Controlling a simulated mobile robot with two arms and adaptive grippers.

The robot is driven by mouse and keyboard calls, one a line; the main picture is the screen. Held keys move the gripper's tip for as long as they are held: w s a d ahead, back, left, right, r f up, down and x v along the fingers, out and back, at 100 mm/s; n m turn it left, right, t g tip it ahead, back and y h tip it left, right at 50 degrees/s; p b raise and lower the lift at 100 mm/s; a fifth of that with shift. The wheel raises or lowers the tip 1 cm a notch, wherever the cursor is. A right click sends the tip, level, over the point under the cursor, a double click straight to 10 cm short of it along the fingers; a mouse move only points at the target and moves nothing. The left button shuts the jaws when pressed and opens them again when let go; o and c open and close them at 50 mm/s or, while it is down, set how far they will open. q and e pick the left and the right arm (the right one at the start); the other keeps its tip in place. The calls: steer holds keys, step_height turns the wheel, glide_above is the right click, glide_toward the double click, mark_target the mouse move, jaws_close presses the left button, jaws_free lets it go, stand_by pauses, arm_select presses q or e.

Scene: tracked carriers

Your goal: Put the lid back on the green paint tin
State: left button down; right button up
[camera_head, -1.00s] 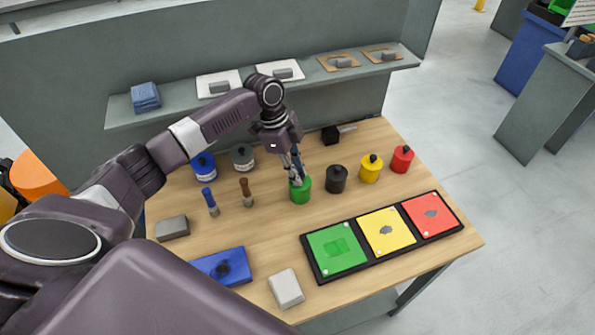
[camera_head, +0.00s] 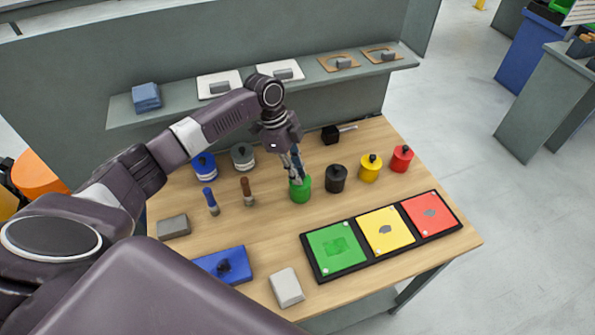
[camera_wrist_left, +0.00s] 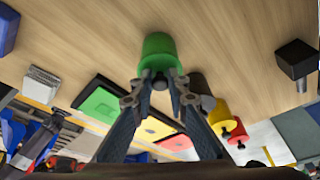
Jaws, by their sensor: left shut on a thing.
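The green paint tin (camera_head: 300,190) stands upright on the wooden table, left of a black tin. It also shows in the left wrist view (camera_wrist_left: 158,47). My left gripper (camera_head: 296,178) points down at the top of the green tin. In the left wrist view its fingers (camera_wrist_left: 160,82) are shut on the dark knob of the lid (camera_wrist_left: 160,64). The lid is at the mouth of the tin; the fingers partly hide it, and I cannot tell whether it sits fully down. My right gripper is not in view.
Black (camera_head: 336,179), yellow (camera_head: 370,169) and red (camera_head: 402,159) tins stand to the right. Two brushes (camera_head: 247,192) stand to the left. A tray with coloured panels (camera_head: 311,261) lies in front. A blue block (camera_head: 225,266) lies front left.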

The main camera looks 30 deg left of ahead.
arm_select(q)
steer(key=shift+p, duration=0.35)
stand_by(0.4)
stand_by(0.5)
steer(key=shift+f, duration=0.2)
steer(key=shift+p, duration=0.4)
stand_by(0.5)
stand_by(0.3)
steer(key=c, duration=1.8)
jaws_free()
steer(key=shift+o, duration=0.4)
steer(key=o, duration=0.4)
